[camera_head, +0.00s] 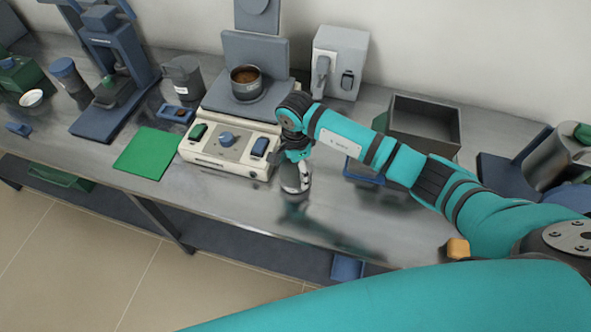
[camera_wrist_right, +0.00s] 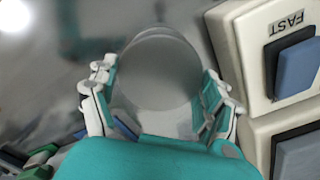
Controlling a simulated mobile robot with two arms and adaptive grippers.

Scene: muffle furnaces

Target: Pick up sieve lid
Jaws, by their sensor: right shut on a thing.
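The sieve lid (camera_wrist_right: 158,72) is a round grey metal disc between the fingers of my right gripper in the right wrist view. My right gripper (camera_wrist_right: 160,95) is shut on it, with one finger at each side of its rim. In the head view my right gripper (camera_head: 294,185) points down over the bench, just right of the cream machine's front corner. My left gripper is not in view.
The cream machine (camera_head: 222,160) with knob and switches carries a pan (camera_head: 246,82) of brown material and stands close beside my right gripper. A green mat (camera_head: 146,153) lies left. A grey open box (camera_head: 424,121) stands right. The front bench strip is mostly clear.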

